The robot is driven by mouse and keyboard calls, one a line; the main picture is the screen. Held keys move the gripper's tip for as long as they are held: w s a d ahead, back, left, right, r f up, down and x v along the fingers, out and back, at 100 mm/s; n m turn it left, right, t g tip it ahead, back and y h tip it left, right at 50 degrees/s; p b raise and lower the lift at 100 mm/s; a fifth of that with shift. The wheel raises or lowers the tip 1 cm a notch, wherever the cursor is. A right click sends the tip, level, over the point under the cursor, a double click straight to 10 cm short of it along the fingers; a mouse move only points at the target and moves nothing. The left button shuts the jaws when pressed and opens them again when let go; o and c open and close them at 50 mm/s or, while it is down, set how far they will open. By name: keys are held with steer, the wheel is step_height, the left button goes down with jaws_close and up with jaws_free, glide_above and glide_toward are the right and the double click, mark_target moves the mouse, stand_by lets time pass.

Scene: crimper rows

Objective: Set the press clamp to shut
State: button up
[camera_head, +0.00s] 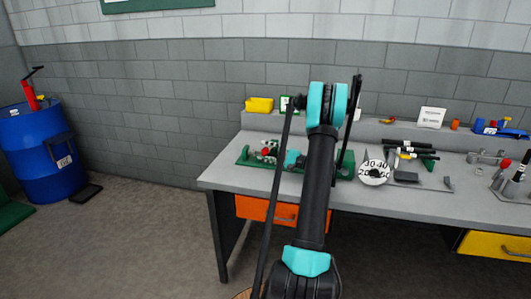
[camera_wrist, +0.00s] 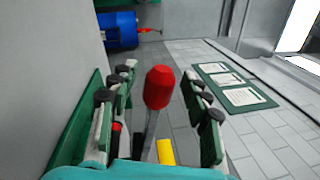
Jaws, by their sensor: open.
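A red knob (camera_wrist: 160,87) on a slim grey lever (camera_wrist: 151,130) stands upright in the wrist view. I take it as the press clamp's handle. It lies between the two fingers of my open gripper (camera_wrist: 161,73), with a gap visible on each side. In the head view my gripper (camera_head: 288,158) is low over a green base (camera_head: 246,157) at the bench's left end. A small red part (camera_head: 265,151) shows just left of it. My arm hides much of the clamp, so its jaw cannot be made out.
A yellow part (camera_wrist: 165,152) shows below the knob. On the grey bench (camera_head: 225,172), a round white dial (camera_head: 373,173) and dark-handled tools (camera_head: 415,150) stand right of my arm. A yellow bin (camera_head: 259,105) sits on the back ledge. A blue drum (camera_head: 40,150) stands far left.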

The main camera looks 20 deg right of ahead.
step_height(320, 180, up, 10)
stand_by(0.6)
